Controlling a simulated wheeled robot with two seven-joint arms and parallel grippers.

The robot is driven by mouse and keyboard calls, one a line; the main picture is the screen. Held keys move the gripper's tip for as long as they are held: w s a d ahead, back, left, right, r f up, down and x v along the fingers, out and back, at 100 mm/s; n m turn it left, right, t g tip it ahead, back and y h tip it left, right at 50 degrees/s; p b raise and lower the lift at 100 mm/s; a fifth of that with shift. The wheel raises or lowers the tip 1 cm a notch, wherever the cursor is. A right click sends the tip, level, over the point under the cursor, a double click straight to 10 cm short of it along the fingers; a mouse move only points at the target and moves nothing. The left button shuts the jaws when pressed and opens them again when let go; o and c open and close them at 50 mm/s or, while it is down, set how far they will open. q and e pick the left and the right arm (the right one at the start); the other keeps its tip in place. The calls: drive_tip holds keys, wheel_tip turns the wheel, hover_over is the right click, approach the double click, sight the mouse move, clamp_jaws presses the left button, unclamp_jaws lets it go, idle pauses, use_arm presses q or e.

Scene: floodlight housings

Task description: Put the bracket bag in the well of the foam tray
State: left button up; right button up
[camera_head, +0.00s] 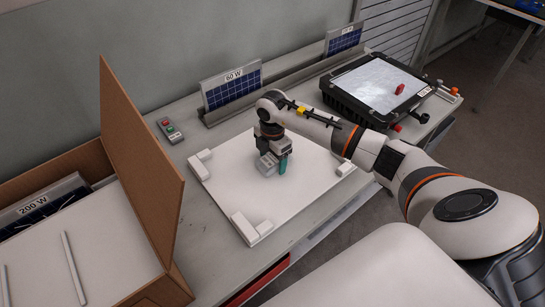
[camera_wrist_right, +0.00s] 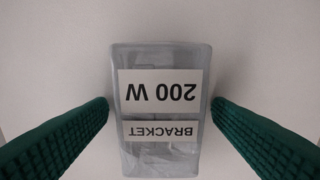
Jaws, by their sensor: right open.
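The bracket bag (camera_wrist_right: 160,155) is a grey, translucent packet labelled "200 W" and "BRACKET", upside down in the right wrist view. It lies on a plain white surface. My right gripper (camera_wrist_right: 161,103) is open, with one green finger on each side of the bag and a small gap at each. In the head view the gripper (camera_head: 277,164) points down over a white slab with raised corner blocks, which looks like the foam tray (camera_head: 225,185). A grey piece beside the green finger seems to be the bag. I cannot make out a well. My left gripper is out of view.
An open cardboard box (camera_head: 140,165) with a 200 W panel (camera_head: 45,205) stands at left. A black-framed floodlight housing (camera_head: 345,100) with a red piece on it sits at right. Panels in a rack (camera_head: 232,85) and a button box (camera_head: 170,130) line the back.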

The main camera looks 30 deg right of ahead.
sight(272, 158)
wheel_tip(272, 158, up, 12)
drive_tip(key=b, duration=0.1)
drive_tip(key=shift+r, duration=0.15)
idle(0.4)
